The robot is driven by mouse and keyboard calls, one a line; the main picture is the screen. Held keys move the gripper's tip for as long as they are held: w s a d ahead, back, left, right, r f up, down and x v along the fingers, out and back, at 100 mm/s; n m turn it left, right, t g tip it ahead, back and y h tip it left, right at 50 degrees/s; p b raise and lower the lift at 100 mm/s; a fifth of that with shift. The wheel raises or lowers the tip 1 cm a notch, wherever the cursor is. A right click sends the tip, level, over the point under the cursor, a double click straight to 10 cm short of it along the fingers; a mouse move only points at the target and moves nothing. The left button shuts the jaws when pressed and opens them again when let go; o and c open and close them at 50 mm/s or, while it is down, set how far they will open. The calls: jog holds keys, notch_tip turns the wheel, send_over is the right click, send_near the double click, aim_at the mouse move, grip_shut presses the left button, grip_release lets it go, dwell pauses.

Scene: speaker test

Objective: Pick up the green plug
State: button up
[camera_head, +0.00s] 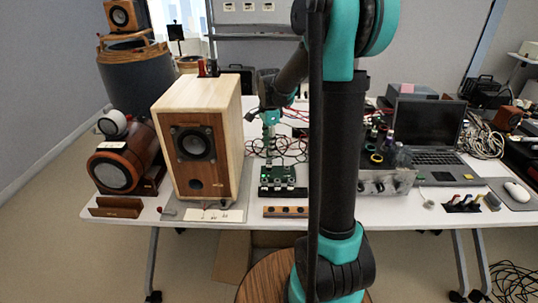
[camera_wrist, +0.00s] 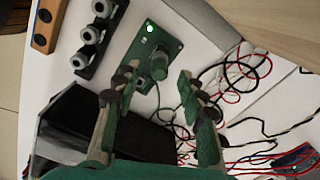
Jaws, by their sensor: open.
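The green plug (camera_wrist: 159,67) stands on a green circuit board (camera_wrist: 146,47) in the wrist view, just ahead of my fingertips and between their lines. My gripper (camera_wrist: 156,86) is open, one green finger on each side, with nothing between them. In the head view my gripper (camera_head: 268,148) points down above the board (camera_head: 278,176), right of the wooden speaker. The plug is too small to make out surely there.
A wooden speaker (camera_head: 217,127) stands close on the left of my gripper. A dark strip with several grey knobs (camera_wrist: 90,35) and a wooden block with holes (camera_head: 286,211) lie near the board. Red and black cables (camera_wrist: 238,72) lie loose beside it. A laptop (camera_head: 428,125) stands at the right.

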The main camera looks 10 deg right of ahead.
jog(key=shift+f, duration=1.35)
jog(key=shift+c, duration=0.5)
grip_shut()
jog(key=shift+r, duration=0.15)
notch_tip(320, 180, up, 20)
jog(key=shift+r, duration=1.85)
